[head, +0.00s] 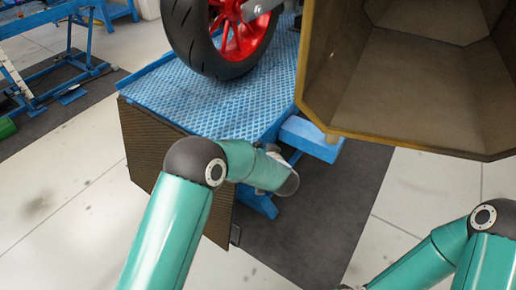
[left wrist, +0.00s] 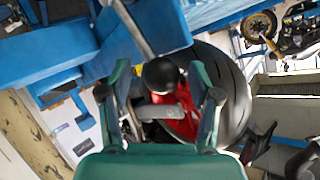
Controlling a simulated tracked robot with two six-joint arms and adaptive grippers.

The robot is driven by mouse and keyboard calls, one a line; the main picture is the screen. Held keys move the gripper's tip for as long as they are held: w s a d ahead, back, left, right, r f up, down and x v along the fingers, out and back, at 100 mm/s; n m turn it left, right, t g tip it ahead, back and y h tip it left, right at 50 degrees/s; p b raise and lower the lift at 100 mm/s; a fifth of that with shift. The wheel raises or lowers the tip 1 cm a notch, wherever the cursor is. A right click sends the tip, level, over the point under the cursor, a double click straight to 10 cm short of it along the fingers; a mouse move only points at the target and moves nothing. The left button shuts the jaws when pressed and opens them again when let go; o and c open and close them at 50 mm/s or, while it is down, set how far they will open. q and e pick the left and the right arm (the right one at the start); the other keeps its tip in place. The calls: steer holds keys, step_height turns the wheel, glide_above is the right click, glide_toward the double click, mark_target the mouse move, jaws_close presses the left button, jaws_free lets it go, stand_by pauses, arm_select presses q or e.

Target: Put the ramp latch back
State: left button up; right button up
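The ramp latch appears to be a grey metal rod with a round black knob (left wrist: 160,76), seen in the left wrist view. My left gripper (left wrist: 162,68) has its two teal fingers apart, one on each side of the knob. Gaps show between the knob and both fingers, so they do not seem to touch it. In the head view my left arm reaches to the right side of the blue platform, and its wrist hides the fingertips and the latch. The brown ramp panel (head: 150,150) hangs down at the platform's front edge. My right arm is at the lower right; its gripper is not seen.
The blue textured platform (head: 215,105) carries a motorcycle wheel (head: 190,40) with a red rim. A large open brown duct (head: 385,125) hangs at the right, close to the platform. A blue block (head: 310,138) sticks out beneath it. Dark mat and pale floor are clear below.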

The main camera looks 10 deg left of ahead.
arm_select(q)
steer(key=v, duration=1.2)
steer(key=shift+f, duration=0.1)
